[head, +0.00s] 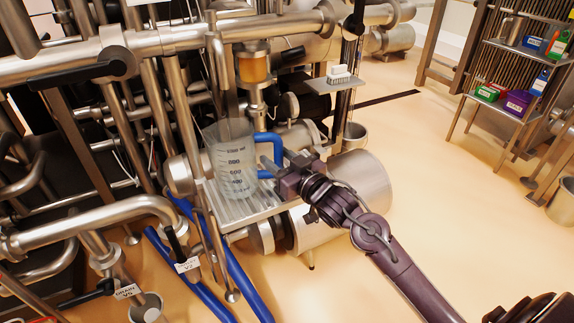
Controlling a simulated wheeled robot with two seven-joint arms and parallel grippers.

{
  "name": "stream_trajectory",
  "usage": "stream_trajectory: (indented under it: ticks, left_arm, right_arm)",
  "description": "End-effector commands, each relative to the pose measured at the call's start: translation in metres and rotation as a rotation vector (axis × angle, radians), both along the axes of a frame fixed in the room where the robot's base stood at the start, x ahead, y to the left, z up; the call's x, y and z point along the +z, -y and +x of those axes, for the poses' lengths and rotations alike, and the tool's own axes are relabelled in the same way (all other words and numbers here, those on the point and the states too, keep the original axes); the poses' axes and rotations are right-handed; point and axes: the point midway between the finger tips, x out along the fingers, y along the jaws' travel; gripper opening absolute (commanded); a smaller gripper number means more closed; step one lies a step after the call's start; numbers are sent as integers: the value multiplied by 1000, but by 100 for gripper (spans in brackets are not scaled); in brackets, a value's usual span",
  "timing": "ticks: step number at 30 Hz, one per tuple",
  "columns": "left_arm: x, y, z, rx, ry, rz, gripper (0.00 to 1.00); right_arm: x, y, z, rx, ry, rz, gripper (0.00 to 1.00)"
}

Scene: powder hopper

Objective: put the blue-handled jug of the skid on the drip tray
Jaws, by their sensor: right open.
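The clear jug (230,165) has dark volume marks and a blue handle (277,148) on its right side. It stands upright and appears to rest on the ribbed metal drip tray (237,211), among the skid's pipes. My right gripper (273,168) is at the handle from the right, its fingers open. A finger overlaps the handle in the picture, and I cannot tell whether they touch. The jug's contents, if any, are hard to make out. My left gripper is not in view.
Steel pipes crowd the left and back of the tray. A small shelf with a white brush (339,76) is above right. A steel cylinder (362,181) lies behind my right arm. Blue hoses (240,268) run below the tray.

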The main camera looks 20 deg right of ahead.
Motion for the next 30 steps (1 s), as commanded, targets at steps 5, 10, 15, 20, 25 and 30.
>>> stream_trajectory:
  ticks: [5,10,15,20,25,30]
  left_arm:
    - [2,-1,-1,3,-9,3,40]
    - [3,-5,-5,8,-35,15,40]
    - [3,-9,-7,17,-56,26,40]
    - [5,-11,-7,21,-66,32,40]
    - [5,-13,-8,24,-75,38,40]
    - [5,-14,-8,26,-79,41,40]
  right_arm:
    - [0,4,-19,0,-1,1,41]
    - [0,12,-50,0,-4,-1,41]
    - [0,19,-80,0,-3,-1,41]
    - [0,24,-102,0,-2,1,41]
    - [1,27,-114,0,0,1,41]
    - [-33,26,-120,-50,-118,-19,41]
